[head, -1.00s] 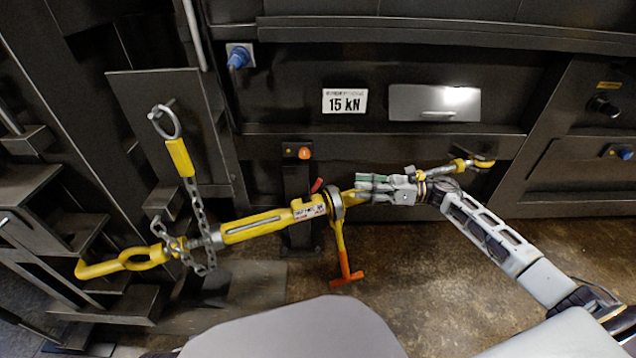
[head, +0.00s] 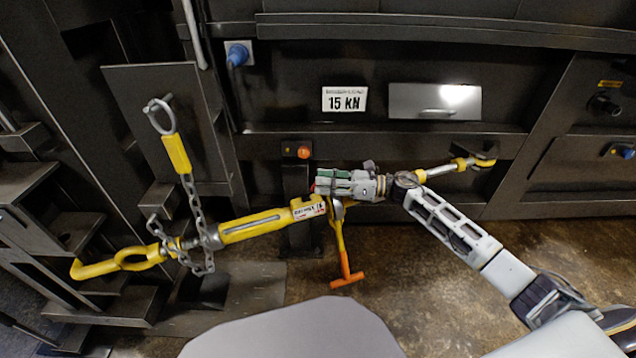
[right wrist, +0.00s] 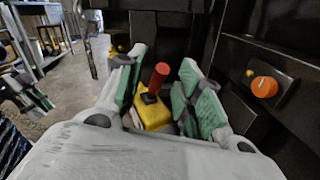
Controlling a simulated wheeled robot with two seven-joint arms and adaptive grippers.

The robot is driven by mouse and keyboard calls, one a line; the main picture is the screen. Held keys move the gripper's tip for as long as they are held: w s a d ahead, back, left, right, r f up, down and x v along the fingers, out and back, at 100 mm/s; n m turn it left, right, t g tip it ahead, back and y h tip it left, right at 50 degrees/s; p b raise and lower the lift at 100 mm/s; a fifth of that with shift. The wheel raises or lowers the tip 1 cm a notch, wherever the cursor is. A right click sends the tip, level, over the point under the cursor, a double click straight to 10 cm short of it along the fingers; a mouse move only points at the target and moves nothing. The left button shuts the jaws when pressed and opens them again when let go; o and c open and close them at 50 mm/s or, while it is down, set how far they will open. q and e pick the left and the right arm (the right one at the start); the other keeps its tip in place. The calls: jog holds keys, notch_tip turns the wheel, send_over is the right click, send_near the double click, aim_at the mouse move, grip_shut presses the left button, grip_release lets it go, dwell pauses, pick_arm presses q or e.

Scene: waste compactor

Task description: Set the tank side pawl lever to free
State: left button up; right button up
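A yellow ratchet tensioner (head: 265,226) spans from the left, with a chain and hook at its left end. Its handle (head: 341,250) with an orange grip hangs down from the ratchet. In the right wrist view a small red pawl lever (right wrist: 158,77) stands up from the yellow body (right wrist: 155,114). My right gripper (head: 322,183) is at the ratchet in the head view and covers much of it. In the right wrist view the gripper (right wrist: 163,90) is open, with the red lever between its green-padded fingers. I cannot tell whether a finger touches it. My left gripper is not in view.
A post with an orange button (head: 304,152) stands just behind the gripper; the button (right wrist: 264,87) is also right of the fingers in the wrist view. A loose chain (head: 196,225) hangs around the tensioner's left part. Dark machine panels stand behind.

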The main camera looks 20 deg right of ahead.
jog(key=shift+x, duration=1.15)
jog(key=shift+c, duration=0.4)
grip_shut()
